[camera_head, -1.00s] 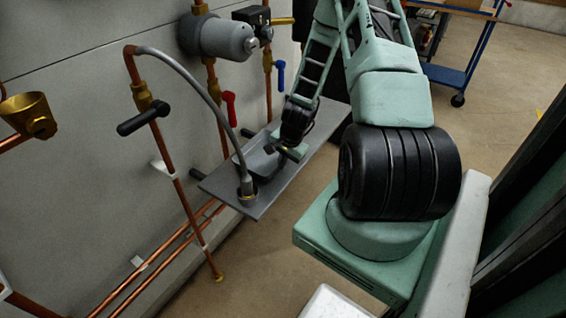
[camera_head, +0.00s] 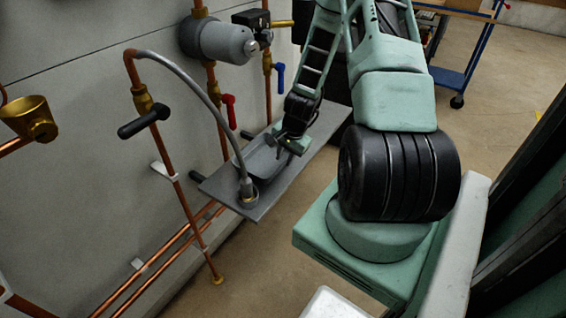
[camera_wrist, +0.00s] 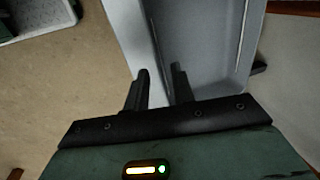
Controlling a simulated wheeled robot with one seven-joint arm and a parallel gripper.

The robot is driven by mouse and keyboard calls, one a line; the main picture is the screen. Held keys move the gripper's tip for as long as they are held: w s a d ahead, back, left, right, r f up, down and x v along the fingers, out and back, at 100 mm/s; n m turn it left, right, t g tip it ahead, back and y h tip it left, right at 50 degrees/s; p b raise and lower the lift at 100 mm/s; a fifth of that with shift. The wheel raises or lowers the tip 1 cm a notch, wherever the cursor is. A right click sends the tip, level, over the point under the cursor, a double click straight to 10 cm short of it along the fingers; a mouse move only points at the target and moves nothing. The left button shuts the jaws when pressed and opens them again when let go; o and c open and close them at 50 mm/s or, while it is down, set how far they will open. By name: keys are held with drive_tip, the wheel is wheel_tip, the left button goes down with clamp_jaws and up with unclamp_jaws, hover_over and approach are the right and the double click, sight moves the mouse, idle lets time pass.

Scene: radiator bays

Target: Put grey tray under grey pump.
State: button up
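The grey tray (camera_head: 258,163) lies on a flat grey shelf, below the grey pump (camera_head: 215,40) in the picture; I cannot tell whether it is directly beneath. The pump is a grey cylinder on the copper pipes at the wall. My gripper (camera_head: 284,150) is at the tray's right side in the head view. In the wrist view my gripper (camera_wrist: 160,76) is open, its fingers apart at the rim of the tray (camera_wrist: 205,40). One finger appears over the tray's inside and the other outside it. Contact is unclear.
The grey shelf (camera_head: 275,195) juts from the wall. A grey hose (camera_head: 200,80) arches down to a fitting (camera_head: 248,190) at the tray's near end. Valve handles, red (camera_head: 229,110) and blue (camera_head: 279,75), stick out behind. A blue cart (camera_head: 455,80) stands farther back.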

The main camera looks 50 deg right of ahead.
drive_tip(key=v, duration=0.8)
drive_tip(key=shift+p, duration=0.35)
drive_tip(key=w+a+r+n+y, duration=0.1)
drive_tip(key=a+r+n, duration=0.25)
drive_tip(key=a, duration=0.45)
drive_tip(key=w+a+r+n+g, duration=0.1)
drive_tip(key=a+r+n, duration=0.25)
drive_tip(key=a, duration=0.45)
drive_tip(key=w+a+r+n+y, duration=0.1)
drive_tip(key=w+a+r+n, duration=0.2)
drive_tip(key=a, duration=0.5)
drive_tip(key=s+a+r+n+g, duration=0.1)
drive_tip(key=s+a+r+n, duration=0.3)
drive_tip(key=s+a+n, duration=0.3)
drive_tip(key=s+a+r+n+h, duration=0.1)
drive_tip(key=s+a+r+n, duration=0.3)
drive_tip(key=s+a+n, duration=0.3)
drive_tip(key=s+a, duration=0.2)
drive_tip(key=s, duration=0.3)
drive_tip(key=shift+a+n+g+h, duration=0.3)
drive_tip(key=shift+a+n+g, duration=0.05)
drive_tip(key=shift+n+g, duration=0.05)
drive_tip(key=shift+s, duration=0.1)
